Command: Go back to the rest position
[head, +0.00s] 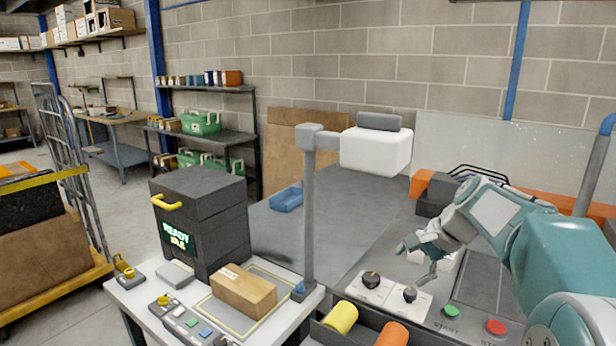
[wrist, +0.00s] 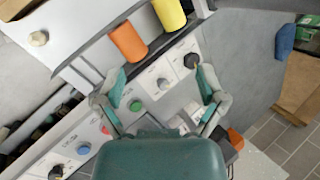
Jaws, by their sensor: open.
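My gripper (head: 416,264) is at the right of the head view, with its fingers spread and nothing between them. It hangs over a grey control panel, just right of a white plate with a black knob (head: 409,293). The wrist view also shows my gripper (wrist: 162,84) open and empty above the panel. A green button (head: 450,311) marked START and a red button (head: 496,327) are on the panel nearer the camera. The gap between fingers and panel is hard to judge.
A yellow cylinder (head: 340,317) and an orange cylinder (head: 392,334) lie in a dark tray left of the panel. A grey post (head: 309,220) carries a white head. A cardboard box (head: 244,290) sits on the white table beside a dark machine (head: 203,225) reading READY IDLE.

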